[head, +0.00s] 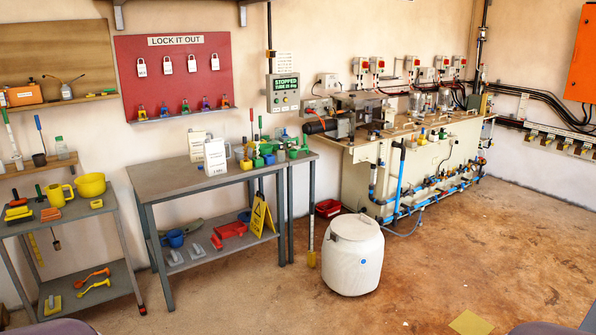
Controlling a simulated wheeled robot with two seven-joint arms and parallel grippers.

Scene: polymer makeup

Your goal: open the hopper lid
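I cannot tell for certain which thing is the hopper. The making-up unit (425,170) is a long cream cabinet against the back wall, with a brown top. Grey and clear vessels (417,103) stand on it, too small to make out a lid or its state. A grey and black motor-like unit (330,122) sits at its left end. A white drum (352,265) stands on the floor in front, with a round white lid (354,227) shut on it. Neither of my grippers is in view.
A grey table (225,178) with bottles, tools and colored items stands left of the drum. A lower trolley (70,215) stands at far left. Floor (480,240) is clear at the right.

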